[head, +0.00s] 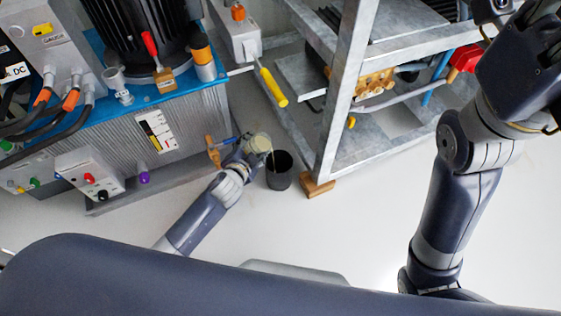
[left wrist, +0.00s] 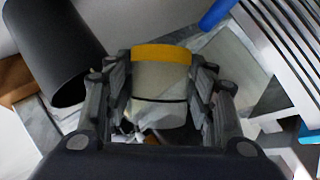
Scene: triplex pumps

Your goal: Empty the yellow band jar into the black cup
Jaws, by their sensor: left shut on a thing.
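The yellow band jar (left wrist: 160,95) is a pale, whitish jar with a yellow band at one end and a thin dark line around it. My left gripper (left wrist: 161,72) is shut on its sides. In the head view the jar (head: 261,143) is tilted beside and above the black cup (head: 279,180), held by my left gripper (head: 250,147). A thin pale streak shows between the jar and the cup's opening. The cup stands upright on the floor; it also shows in the left wrist view (left wrist: 52,45). Its contents are hidden. My right gripper (head: 495,10) is cut off at the top right.
A grey metal frame (head: 335,110) with a wooden block (head: 318,188) under its foot stands just right of the cup. A blue-topped pump bench (head: 150,105) with cables and a control box (head: 88,175) is at the left. The pale floor in front is clear.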

